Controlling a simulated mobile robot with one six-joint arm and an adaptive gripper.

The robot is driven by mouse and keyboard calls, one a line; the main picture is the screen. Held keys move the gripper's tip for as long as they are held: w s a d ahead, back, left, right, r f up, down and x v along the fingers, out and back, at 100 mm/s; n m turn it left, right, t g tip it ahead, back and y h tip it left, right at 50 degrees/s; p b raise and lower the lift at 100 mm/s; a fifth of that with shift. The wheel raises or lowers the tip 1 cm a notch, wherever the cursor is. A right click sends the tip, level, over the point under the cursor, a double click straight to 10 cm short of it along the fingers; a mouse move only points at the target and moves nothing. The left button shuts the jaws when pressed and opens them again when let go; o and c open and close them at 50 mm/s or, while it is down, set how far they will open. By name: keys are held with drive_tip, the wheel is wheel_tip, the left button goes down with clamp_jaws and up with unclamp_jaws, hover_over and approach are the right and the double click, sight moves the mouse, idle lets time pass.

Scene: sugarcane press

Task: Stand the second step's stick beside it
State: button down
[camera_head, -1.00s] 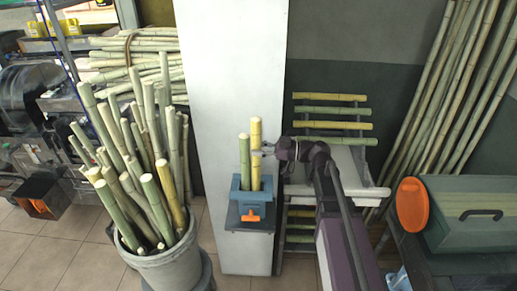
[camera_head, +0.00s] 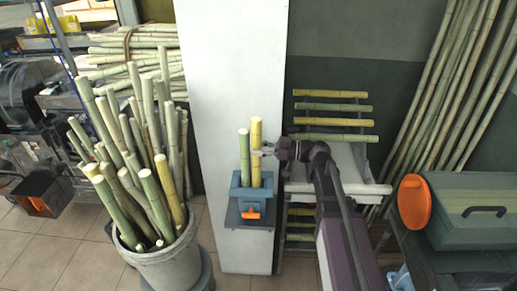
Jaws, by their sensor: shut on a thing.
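A yellow stick (camera_head: 256,135) stands upright next to a green stick (camera_head: 244,155) at the small blue holder (camera_head: 237,195) with an orange handle. My gripper (camera_head: 258,150) reaches in from the right and is shut on the yellow stick in its upper part. The lower end of the yellow stick is at or inside the holder's opening; its exact depth is hidden. The rack (camera_head: 292,115) behind my arm carries yellow and green sticks lying crosswise, alternating in colour.
A grey bucket (camera_head: 165,270) full of sticks stands at left. A white pillar (camera_head: 228,70) rises behind the holder. A green box (camera_head: 470,235) and orange disc (camera_head: 413,202) are at right. Long canes (camera_head: 440,90) lean on the back wall.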

drive_tip(key=shift+c, duration=1)
unclamp_jaws()
drive_tip(key=shift+o, duration=1)
drive_tip(key=shift+d, duration=0.15)
drive_tip(key=d, duration=0.6)
drive_tip(key=shift+s+d, duration=0.35)
